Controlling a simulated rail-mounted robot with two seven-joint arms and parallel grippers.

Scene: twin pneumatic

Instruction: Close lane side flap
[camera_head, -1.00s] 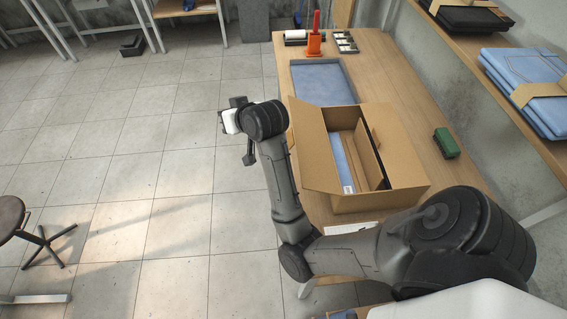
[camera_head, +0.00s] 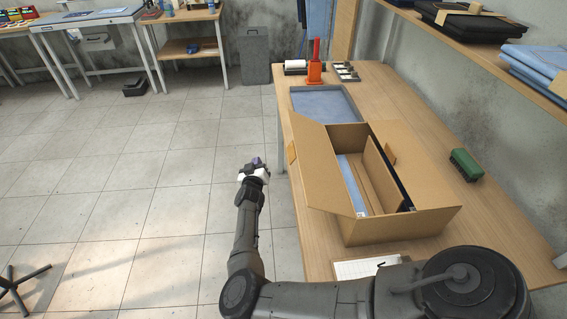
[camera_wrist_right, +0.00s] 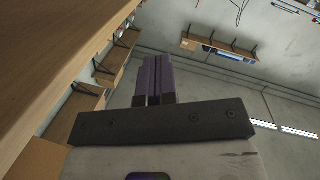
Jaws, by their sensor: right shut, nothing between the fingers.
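An open cardboard box (camera_head: 395,223) stands on the wooden table. Its left side flap (camera_head: 318,165) sticks out past the table's left edge, and another flap (camera_head: 430,222) lies outward at the near right. Inside are a blue folded item (camera_head: 352,184) and cardboard pieces. My right gripper (camera_head: 256,162) is off the table's left side, over the floor, apart from the box and left of the flap. In the right wrist view its fingers (camera_wrist_right: 154,80) are together with nothing between them. My left gripper is not in view.
A blue tray (camera_head: 325,104) lies behind the box, with an orange stand (camera_head: 314,72) farther back. A green object (camera_head: 466,165) is at the right. A shelf with folded clothes (camera_head: 540,72) runs along the wall. Open floor (camera_head: 160,200) lies left of the table.

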